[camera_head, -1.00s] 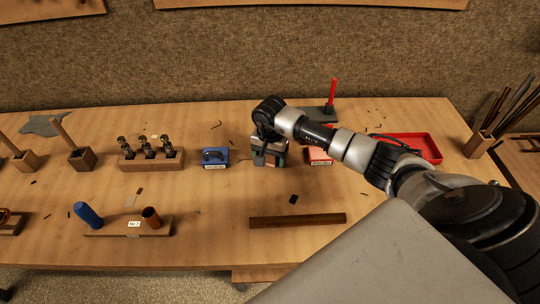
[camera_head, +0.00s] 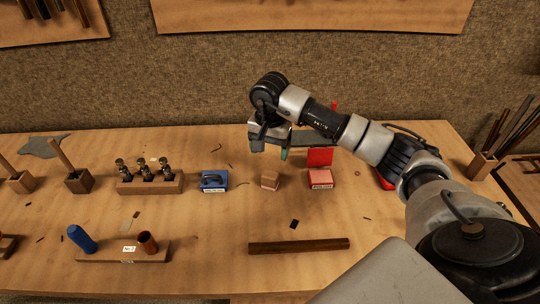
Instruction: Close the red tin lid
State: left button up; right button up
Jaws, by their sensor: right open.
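The red tin (camera_head: 320,179) with a white label sits on the bench right of centre. Its red lid (camera_head: 320,157) stands open, upright at the tin's back edge. My right gripper (camera_head: 270,150) is open and empty above the bench, to the left of the lid and apart from it. The right forearm passes above and behind the lid. My left gripper is not in view.
A small wooden block (camera_head: 270,180) stands between the red tin and a blue tin (camera_head: 214,181). A dark wooden strip (camera_head: 298,246) lies in front. A red tray is mostly hidden behind my arm.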

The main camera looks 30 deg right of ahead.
aim_at(322, 156)
jog(key=z, duration=1.5)
jog(key=k, duration=0.5)
